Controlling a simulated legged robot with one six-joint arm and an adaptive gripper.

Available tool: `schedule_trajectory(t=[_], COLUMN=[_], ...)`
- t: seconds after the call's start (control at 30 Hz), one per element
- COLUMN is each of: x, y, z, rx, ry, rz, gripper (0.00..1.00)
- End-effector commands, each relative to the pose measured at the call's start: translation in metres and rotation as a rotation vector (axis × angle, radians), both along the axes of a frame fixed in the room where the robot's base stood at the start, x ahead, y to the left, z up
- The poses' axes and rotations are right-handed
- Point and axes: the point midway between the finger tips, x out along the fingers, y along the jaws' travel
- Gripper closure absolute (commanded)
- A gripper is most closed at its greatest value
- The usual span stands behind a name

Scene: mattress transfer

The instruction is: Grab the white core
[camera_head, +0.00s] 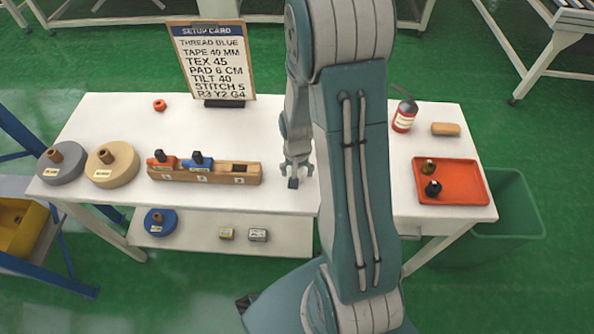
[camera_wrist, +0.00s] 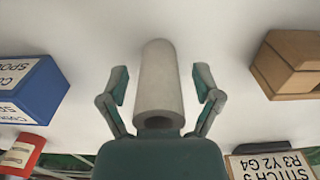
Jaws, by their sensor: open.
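The white core (camera_wrist: 160,90), a pale hollow cylinder, lies lengthwise between the fingers of my gripper (camera_wrist: 161,72) in the wrist view. Its open round end faces the camera. My gripper is open, with a visible gap on each side between finger and core. In the camera_head view my gripper (camera_head: 294,172) is low over the white table, right of the wooden block; I cannot make out the core there.
The wooden block (camera_head: 240,174) with an orange and a blue piece stands left of my gripper. The setup card (camera_head: 212,62) stands behind. A red tray (camera_head: 450,182) with small dark items is at right. Large grey and tan rolls sit at far left.

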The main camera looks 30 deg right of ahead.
Motion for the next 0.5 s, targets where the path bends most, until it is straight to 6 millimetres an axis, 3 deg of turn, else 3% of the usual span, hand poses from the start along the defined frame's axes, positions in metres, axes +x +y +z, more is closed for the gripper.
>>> schedule_trajectory(t=[0.13, 0.3, 0.33, 0.5], x=[0.0002, 0.0002, 0.0002, 0.0001], y=[0.0000, 0.0000, 0.0000, 0.0001], z=[0.0003, 0.0005, 0.0005, 0.0004], rx=[0.000, 0.000, 0.000, 0.000], ry=[0.000, 0.000, 0.000, 0.000], rz=[0.000, 0.000, 0.000, 0.000], gripper=[0.18, 0.94, 1.00, 1.00])
